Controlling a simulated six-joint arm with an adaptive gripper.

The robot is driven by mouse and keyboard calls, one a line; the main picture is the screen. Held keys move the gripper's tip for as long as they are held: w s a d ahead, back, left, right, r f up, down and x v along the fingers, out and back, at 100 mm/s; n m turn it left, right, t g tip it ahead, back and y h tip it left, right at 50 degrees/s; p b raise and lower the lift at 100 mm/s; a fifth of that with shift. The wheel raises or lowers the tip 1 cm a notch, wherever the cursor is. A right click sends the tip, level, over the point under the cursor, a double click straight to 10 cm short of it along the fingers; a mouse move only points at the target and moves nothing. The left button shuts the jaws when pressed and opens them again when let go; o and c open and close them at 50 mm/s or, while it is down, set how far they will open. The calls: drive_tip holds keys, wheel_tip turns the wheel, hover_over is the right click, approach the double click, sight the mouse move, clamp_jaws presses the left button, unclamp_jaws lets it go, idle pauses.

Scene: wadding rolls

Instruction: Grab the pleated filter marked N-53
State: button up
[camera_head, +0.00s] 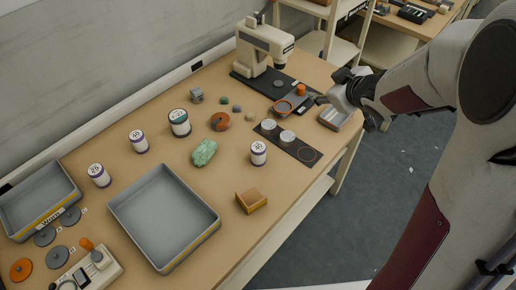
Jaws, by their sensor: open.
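I cannot make out a pleated filter or an N-53 marking in the head view. Several white labelled cylinders stand upright on the wooden table: one with a dark green band (179,122), and purple-banded ones at the left (99,175), further back (138,141) and near the middle (258,153). Their small print is hard to read. Two short white round pieces (268,125) sit on a dark strip with ring marks (307,155).
A green mineral lump (204,152), a yellow-brown block (251,200) and a microscope-like instrument (262,45) stand on the table.

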wheel_tip(320, 180, down, 5)
drive_tip(key=w+a+n+y, duration=0.1)
drive_tip(key=a+n+y, duration=0.1)
drive_tip(key=a, duration=0.1)
drive_tip(key=n+g+y, duration=0.3)
drive_tip(key=g+y, duration=0.3)
drive_tip(key=y, duration=0.3)
approach(258, 150)
drive_tip(key=shift+w+a+f, duration=0.45)
drive_tip(key=shift+w+f, duration=0.05)
drive_tip(key=shift+w, duration=0.1)
drive_tip(key=shift+w+a+f, duration=0.4)
drive_tip(key=shift+w+f, duration=0.05)
drive_tip(key=shift+w, duration=0.2)
drive_tip(key=shift+s+a+f, duration=0.15)
drive_tip(key=shift+s, duration=0.25)
drive_tip(key=shift+x, duration=1.3)
drive_tip(key=shift+x, duration=2.65)
drive_tip(key=shift+w+f, duration=0.1)
